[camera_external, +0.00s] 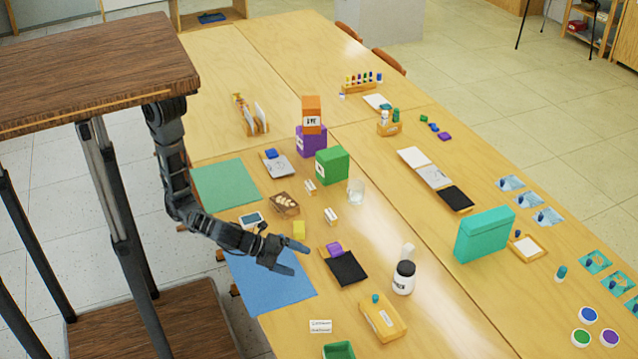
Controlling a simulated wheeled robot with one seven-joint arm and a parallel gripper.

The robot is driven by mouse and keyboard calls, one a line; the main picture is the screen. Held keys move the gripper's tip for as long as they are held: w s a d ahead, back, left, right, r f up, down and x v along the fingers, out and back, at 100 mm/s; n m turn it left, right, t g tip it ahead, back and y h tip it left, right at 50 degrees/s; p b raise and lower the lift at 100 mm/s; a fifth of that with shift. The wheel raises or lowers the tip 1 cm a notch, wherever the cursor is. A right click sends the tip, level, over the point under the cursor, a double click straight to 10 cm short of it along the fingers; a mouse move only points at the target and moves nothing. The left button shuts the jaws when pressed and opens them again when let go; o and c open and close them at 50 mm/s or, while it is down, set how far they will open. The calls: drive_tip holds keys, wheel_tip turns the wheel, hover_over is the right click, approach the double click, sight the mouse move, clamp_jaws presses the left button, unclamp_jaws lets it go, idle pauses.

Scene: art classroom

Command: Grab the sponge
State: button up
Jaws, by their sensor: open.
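A small yellow block (299,230), which looks like the sponge, stands on the wooden table to the right of a small device with a screen. My gripper (299,261) is open and empty, reaching over the table from the left. Its fingers point right and lie just below the yellow block in the picture, above the far edge of a blue mat (273,288). The gripper looks apart from the block. Its exact height above the table cannot be told.
A box of pale pieces (285,204), a glass (356,191), a white jar (404,278) and a yellow box (383,318) stand around. A green mat (226,185) lies behind.

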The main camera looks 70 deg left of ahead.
drive_tip(key=w+a+r+m+t+p, duration=0.1)
drive_tip(key=a+r+m+p, duration=0.15)
drive_tip(key=a+m, duration=0.75)
drive_tip(key=w+a+r+m+p, duration=0.1)
drive_tip(key=a+r+m+p, duration=0.15)
drive_tip(key=a+m, duration=0.8)
drive_tip(key=n, duration=0.2)
approach(298, 228)
drive_tip(key=shift+w+a+f, duration=0.1)
drive_tip(key=shift+w+f, duration=0.6)
drive_tip(key=shift+w, duration=0.3)
drive_tip(key=shift+f, duration=0.4)
drive_tip(key=shift+w+f, duration=0.15)
drive_tip(key=shift+w, duration=0.1)
drive_tip(key=x, duration=0.7)
drive_tip(key=shift+w, duration=0.2)
drive_tip(key=shift+c, duration=0.2)
drive_tip(key=c, duration=1)
